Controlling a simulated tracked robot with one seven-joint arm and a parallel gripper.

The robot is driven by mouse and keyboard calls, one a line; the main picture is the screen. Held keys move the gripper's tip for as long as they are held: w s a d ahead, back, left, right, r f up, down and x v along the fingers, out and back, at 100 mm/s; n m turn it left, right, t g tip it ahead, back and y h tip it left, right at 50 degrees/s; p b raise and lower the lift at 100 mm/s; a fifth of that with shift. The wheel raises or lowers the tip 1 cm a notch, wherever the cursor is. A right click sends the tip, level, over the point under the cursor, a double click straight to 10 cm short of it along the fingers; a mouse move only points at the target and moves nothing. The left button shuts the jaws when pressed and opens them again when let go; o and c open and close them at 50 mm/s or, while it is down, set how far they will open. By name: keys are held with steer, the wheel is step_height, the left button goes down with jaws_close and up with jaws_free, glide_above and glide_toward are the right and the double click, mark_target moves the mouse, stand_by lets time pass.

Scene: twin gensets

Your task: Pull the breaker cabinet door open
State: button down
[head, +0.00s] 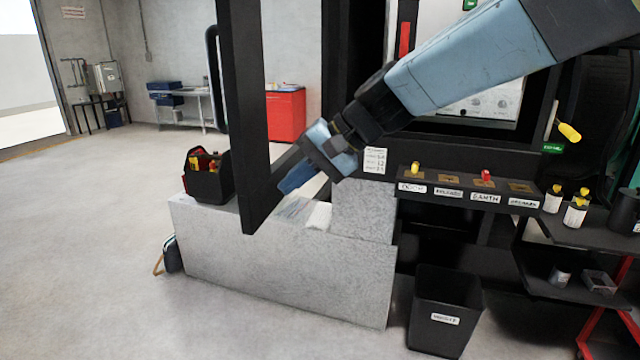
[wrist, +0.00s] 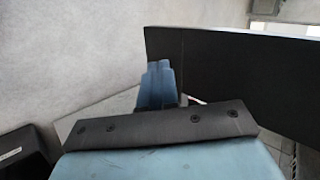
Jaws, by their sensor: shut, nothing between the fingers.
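The breaker cabinet door (head: 243,120) is a dark, framed panel standing swung out from the cabinet in the head view, seen nearly edge-on. Its dark face also fills the right of the wrist view (wrist: 235,75). The cabinet (head: 465,155) behind it shows its open front and pale inner panel. My gripper (head: 290,182) is blue and points down and left on the inner side of the door, close to it. In the wrist view its fingers (wrist: 157,72) are together with nothing between them. I cannot tell whether they touch the door.
A concrete plinth (head: 280,270) stands below the door, with a black tool caddy (head: 208,185) on it. A ledge with labelled slots (head: 468,198) runs under the cabinet. A black bin (head: 445,310) and a shelf cart (head: 585,235) stand at the right. The floor at left is clear.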

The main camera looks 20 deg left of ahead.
steer(key=shift+s, duration=0.15)
steer(key=d+r, duration=0.7)
steer(key=d, duration=0.4)
steer(key=s+d+f+m+t+h, duration=0.1)
steer(key=d+f+t+h, duration=0.1)
steer(key=d, duration=0.9)
steer(key=s+d+f+m+t+h, duration=0.1)
steer(key=s+d+f+t+h, duration=0.1)
steer(key=d, duration=1)
steer(key=s+d+f+m+t+h, duration=0.1)
steer(key=d+f+h, duration=0.4)
steer(key=d, duration=0.7)
steer(key=s+t, duration=0.1)
steer(key=t, duration=0.1)
steer(key=shift+s+f+t, duration=0.25)
steer(key=shift+f+t, duration=0.05)
steer(key=shift+t, duration=0.1)
steer(key=shift+s, duration=0.15)
